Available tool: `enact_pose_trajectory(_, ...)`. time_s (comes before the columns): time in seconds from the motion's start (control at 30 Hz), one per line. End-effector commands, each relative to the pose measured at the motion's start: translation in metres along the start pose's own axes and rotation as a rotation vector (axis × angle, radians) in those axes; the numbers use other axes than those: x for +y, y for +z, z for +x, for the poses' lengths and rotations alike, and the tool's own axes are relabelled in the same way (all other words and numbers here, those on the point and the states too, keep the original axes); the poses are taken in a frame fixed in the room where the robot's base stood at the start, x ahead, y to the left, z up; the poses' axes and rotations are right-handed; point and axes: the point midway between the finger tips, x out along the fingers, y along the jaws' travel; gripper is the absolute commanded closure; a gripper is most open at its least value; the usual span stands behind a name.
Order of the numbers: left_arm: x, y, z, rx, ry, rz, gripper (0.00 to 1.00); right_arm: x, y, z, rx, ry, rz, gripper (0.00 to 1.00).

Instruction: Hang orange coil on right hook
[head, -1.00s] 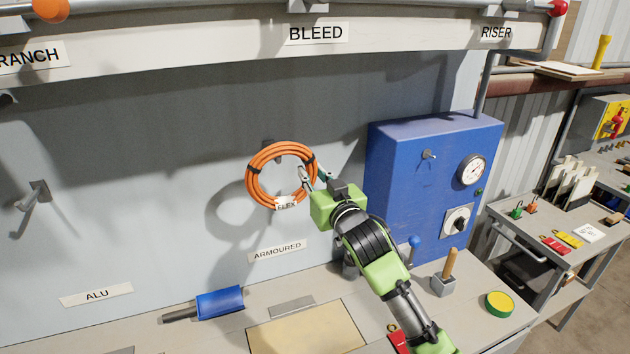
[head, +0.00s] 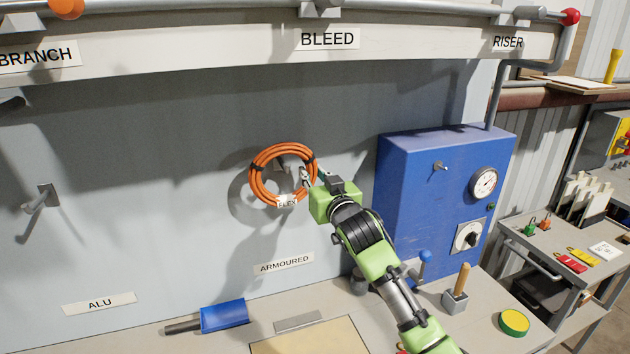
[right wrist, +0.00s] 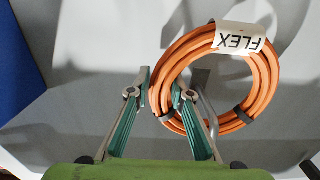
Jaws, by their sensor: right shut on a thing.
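The orange coil (head: 258,185) has black ties and a white FLEX tag and is held up in front of the grey wall panel. My right gripper (head: 308,177) is shut on the coil's right side. In the right wrist view the gripper (right wrist: 163,90) has its fingers either side of the coil's rim (right wrist: 262,85). The right hook (head: 289,162), above the ARMOURED label, shows through the coil's opening; its grey metal also shows in the right wrist view (right wrist: 207,100). I cannot tell whether the coil rests on it. My left gripper is not in view.
A left hook (head: 42,199) sticks out above the ALU label (head: 99,303) and is bare. A blue box with a gauge (head: 425,200) stands right of my arm. A blue brush-like tool (head: 224,316) lies on the bench below. A pipe rail runs along the top.

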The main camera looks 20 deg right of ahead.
Motion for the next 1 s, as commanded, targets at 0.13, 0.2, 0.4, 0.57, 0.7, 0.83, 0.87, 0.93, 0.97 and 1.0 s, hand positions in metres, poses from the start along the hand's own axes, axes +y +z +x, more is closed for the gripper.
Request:
enact_pose_trajectory(0.13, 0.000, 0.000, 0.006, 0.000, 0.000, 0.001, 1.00, 0.000, -0.001, 0.009, 0.004, 0.000, 0.001, 1.00)
enact_pose_trajectory(0.2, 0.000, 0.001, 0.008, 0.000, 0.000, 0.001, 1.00, 0.000, -0.001, 0.013, 0.004, 0.000, 0.001, 1.00)
enact_pose_trajectory(0.4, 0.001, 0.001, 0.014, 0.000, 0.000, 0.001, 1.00, 0.000, 0.008, 0.021, 0.003, 0.000, 0.001, 1.00)
enact_pose_trajectory(0.57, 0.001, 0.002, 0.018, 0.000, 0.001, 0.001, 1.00, 0.000, 0.014, 0.027, 0.004, 0.000, 0.001, 1.00)
enact_pose_trajectory(0.7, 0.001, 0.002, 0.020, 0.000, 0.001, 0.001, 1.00, 0.000, 0.019, 0.028, 0.004, -0.001, 0.002, 1.00)
enact_pose_trajectory(0.83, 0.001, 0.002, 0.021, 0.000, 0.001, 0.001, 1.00, 0.000, 0.021, 0.028, 0.004, -0.001, 0.001, 1.00)
enact_pose_trajectory(0.87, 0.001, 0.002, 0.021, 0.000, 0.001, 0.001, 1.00, 0.000, 0.021, 0.029, 0.004, -0.001, 0.001, 1.00)
enact_pose_trajectory(0.93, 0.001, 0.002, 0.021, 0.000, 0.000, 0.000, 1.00, 0.000, 0.022, 0.029, 0.004, -0.001, 0.001, 1.00)
enact_pose_trajectory(0.97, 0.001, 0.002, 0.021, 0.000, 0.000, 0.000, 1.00, 0.000, 0.022, 0.029, 0.004, -0.001, 0.001, 1.00)
enact_pose_trajectory(1.0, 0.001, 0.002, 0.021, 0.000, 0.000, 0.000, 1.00, 0.000, 0.022, 0.029, 0.004, -0.001, 0.001, 1.00)
